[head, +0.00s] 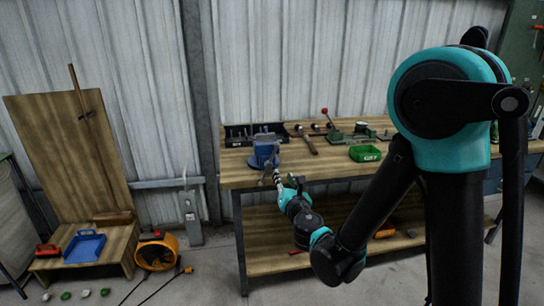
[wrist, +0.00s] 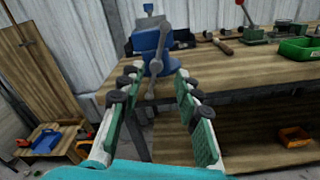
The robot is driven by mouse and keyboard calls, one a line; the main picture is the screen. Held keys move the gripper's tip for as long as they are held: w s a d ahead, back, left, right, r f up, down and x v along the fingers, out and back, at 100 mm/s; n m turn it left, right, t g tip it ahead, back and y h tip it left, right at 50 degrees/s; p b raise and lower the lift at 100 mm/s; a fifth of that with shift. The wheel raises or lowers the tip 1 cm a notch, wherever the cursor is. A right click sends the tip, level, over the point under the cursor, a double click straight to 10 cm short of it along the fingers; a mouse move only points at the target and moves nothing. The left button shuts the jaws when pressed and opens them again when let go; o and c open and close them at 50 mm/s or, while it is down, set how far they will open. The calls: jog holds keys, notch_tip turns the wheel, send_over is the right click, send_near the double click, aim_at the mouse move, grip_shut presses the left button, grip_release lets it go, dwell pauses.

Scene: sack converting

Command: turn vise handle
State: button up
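A blue vise (head: 264,153) stands at the left front corner of the wooden workbench. Its grey bar handle shows in the wrist view (wrist: 156,68), tilted close to upright, in front of the blue body (wrist: 150,38). My gripper (head: 277,177) is at the front edge of the bench, just by the vise. In the wrist view my gripper (wrist: 150,85) is open, with its green-padded fingers spread to either side of the handle's lower part. I see a gap between the handle and each finger, so it is not gripped.
The workbench (head: 235,174) also holds a hammer (head: 306,139), a green bin (head: 364,153) and a green-based tool with a red knob (head: 331,127). A lower shelf (head: 270,252) runs beneath. An orange fan (head: 156,253) and a blue tray (head: 84,246) are at the left.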

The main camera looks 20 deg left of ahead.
aim_at(274, 154)
jog(key=x, duration=1.7)
jog(key=shift+d, duration=0.25)
grip_shut()
